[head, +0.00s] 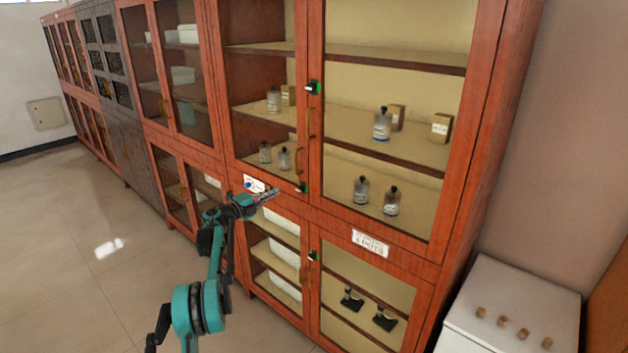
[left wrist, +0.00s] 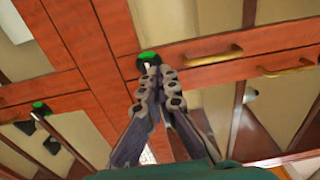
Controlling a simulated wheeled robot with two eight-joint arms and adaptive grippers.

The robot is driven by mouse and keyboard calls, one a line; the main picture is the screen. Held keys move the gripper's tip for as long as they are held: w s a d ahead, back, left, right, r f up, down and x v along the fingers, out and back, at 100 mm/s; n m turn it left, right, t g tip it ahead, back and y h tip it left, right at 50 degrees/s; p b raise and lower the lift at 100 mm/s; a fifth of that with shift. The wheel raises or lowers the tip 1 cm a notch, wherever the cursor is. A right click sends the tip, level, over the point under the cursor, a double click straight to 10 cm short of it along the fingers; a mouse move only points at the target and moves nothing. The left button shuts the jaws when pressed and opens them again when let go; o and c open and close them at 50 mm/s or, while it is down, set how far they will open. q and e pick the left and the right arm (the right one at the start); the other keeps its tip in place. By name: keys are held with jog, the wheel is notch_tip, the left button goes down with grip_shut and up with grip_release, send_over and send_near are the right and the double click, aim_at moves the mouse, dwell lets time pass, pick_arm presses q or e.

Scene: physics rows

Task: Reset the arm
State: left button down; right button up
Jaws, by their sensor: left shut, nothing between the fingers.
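My left arm reaches up from the bottom of the head view. My left gripper (head: 272,191) is in front of the red wooden cabinet (head: 232,169), near a small black lock with a green top (head: 301,188). In the left wrist view the gripper (left wrist: 154,70) is shut and empty, its fingertips together just below the green-topped lock (left wrist: 147,57) in the picture. I cannot tell whether the tips touch the lock. My right gripper is not in view.
Glass doors close off shelves with several bottles (head: 382,125) and small boxes. Another green-topped lock (head: 313,88) is higher up. A white cabinet (head: 513,300) with several brown pegs stands at the lower right. The floor (head: 75,240) at left is clear.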

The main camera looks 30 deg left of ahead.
pick_arm(q)
jog(key=d+r+n+t+y, duration=0.2)
jog(key=d+r+n+y, duration=0.1)
jog(key=r, duration=0.6)
jog(key=d+r+n+t+y, duration=0.15)
jog(key=d+r+n, duration=0.25)
jog(key=r, duration=0.4)
jog(key=s+d+r+n+g+y+b, duration=0.1)
jog(key=s+d+r+n+g+y, duration=0.2)
jog(key=s+d+r+n+y, duration=0.4)
jog(key=s+d+f+n+g+h, duration=0.2)
jog(key=s+d+f+g, duration=0.1)
jog(key=s+d+f, duration=0.6)
jog(key=s+d+f+n+g+h, duration=0.2)
jog(key=s+d+f, duration=0.8)
jog(key=s, duration=0.8)
jog(key=s+d+f+n+g+h+b, duration=0.1)
jog(key=s+d+f+n+g+h, duration=0.1)
jog(key=s+d+f+g, duration=0.3)
jog(key=s+d+f+n, duration=0.1)
jog(key=s+d+f, duration=0.3)
jog(key=s+f, duration=0.3)
jog(key=shift+s+d+g, duration=0.25)
jog(key=shift+s+g, duration=0.1)
jog(key=shift+s, duration=0.45)
